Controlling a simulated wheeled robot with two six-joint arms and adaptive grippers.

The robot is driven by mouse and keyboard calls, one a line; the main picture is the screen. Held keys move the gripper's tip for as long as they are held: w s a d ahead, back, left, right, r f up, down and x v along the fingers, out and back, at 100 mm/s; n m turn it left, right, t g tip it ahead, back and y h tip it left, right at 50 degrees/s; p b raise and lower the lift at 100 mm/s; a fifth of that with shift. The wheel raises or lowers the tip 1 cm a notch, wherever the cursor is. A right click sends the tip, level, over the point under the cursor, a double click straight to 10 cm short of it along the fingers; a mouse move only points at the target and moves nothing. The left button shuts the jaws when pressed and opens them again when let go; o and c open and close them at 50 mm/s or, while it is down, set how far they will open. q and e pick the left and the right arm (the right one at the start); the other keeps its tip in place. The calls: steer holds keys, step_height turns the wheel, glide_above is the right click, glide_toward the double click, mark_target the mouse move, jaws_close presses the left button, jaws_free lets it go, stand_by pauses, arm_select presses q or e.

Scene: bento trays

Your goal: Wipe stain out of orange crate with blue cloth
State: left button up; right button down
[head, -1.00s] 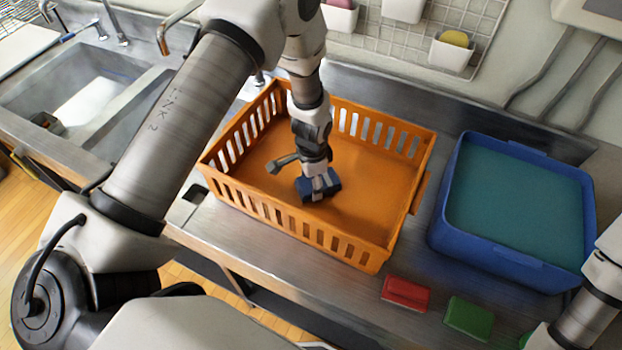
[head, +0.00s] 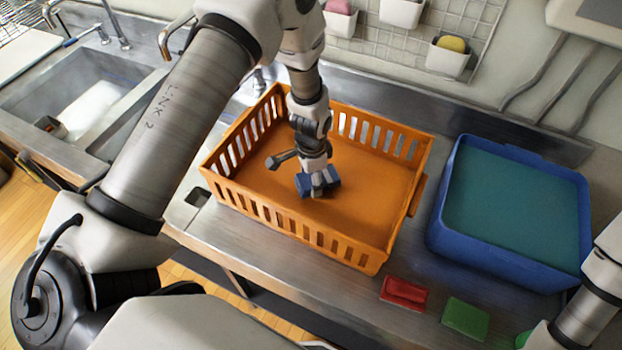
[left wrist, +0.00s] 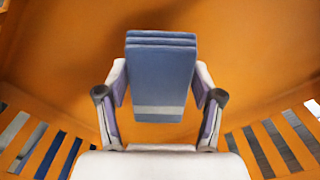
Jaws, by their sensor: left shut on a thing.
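The orange crate (head: 412,190) stands on the metal counter, with slotted walls and an open top. I see no clear stain; the gripper and cloth hide part of the floor.
A blue tub (head: 437,232) with a teal inside stands right of the crate. A red block (head: 404,292) and a green block (head: 466,319) lie on the counter in front. A sink (head: 75,95) is at left. The crate's walls surround my left gripper.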

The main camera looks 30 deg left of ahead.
mark_target(309, 178)
arm_select(q)
steer(key=shift+d+r+p, duration=0.15)
steer(key=shift+r+p, duration=0.15)
steer(key=shift+r, duration=0.8)
steer(key=shift+a+r+p, duration=0.4)
steer(key=shift+r+p, duration=0.25)
steer(key=shift+p, duration=0.2)
steer(key=shift+r, duration=0.35)
steer(key=shift+s+d+r+p, duration=0.1)
steer(key=shift+d+r+p, duration=0.1)
steer(key=shift+r+p, duration=0.35)
steer(key=shift+a+f, duration=0.1)
steer(key=shift+f, duration=0.05)
